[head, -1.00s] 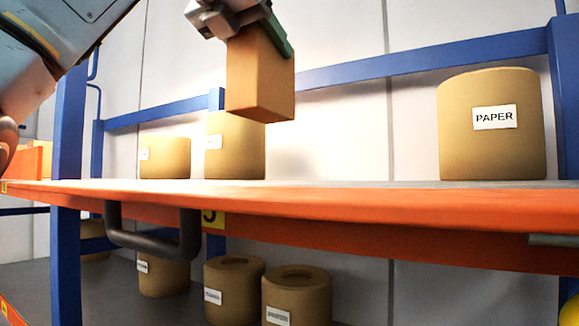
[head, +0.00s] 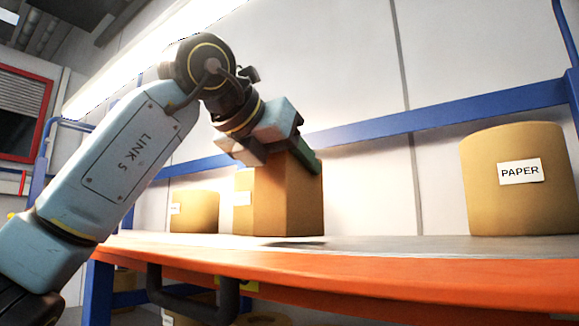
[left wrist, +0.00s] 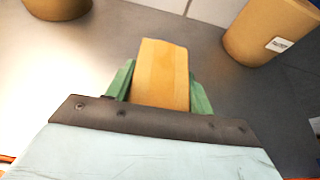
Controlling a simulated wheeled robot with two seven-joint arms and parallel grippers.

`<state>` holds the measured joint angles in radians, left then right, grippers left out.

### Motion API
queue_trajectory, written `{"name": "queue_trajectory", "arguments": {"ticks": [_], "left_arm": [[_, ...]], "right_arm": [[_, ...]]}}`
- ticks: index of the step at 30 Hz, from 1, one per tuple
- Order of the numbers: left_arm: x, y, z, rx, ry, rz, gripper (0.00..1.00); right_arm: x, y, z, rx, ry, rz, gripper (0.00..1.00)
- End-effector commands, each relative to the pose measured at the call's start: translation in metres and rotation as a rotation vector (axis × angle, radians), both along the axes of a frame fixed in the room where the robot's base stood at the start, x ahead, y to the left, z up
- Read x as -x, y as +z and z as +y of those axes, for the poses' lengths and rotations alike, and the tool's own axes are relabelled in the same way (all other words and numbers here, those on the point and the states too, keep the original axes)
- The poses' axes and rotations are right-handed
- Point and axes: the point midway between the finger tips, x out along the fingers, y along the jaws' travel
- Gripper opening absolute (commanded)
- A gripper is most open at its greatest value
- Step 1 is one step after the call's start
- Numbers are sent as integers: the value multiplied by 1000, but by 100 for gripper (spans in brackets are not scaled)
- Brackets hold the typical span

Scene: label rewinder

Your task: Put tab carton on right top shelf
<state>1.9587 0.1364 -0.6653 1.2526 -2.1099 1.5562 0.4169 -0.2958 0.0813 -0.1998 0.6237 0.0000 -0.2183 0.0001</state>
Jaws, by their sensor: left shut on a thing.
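My left gripper (head: 284,148) is shut on the tan tab carton (head: 288,198), a plain upright box. In the left wrist view my green fingers (left wrist: 160,90) clasp the carton (left wrist: 162,72) from both sides. The carton is over the top shelf (head: 400,249), with its bottom at or just above the surface; a dark patch shows under it. I cannot tell whether it touches. My right gripper is not in view.
Two labelled tan rolls (head: 194,211) (head: 243,203) stand behind and left of the carton. A large roll marked PAPER (head: 519,195) stands at the right. The shelf between carton and PAPER roll is clear. An orange beam (head: 400,285) edges the front.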

Motion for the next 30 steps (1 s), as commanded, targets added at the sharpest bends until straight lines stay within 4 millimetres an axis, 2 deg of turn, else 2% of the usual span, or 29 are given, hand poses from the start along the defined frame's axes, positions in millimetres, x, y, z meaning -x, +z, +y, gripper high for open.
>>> {"name": "queue_trajectory", "arguments": {"ticks": [4,14,15,19,20,30], "left_arm": [[1,-6,0,2,-1,-4,22],[1,-9,0,1,0,-3,22],[1,-10,0,0,0,-1,55],[1,-9,0,0,0,-1,72],[1,-9,0,0,0,-1,74],[1,-5,0,0,-1,-1,74]], "right_arm": [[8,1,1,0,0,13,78],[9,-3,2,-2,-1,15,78],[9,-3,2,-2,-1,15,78],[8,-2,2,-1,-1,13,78],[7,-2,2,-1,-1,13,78],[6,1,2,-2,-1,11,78]]}}
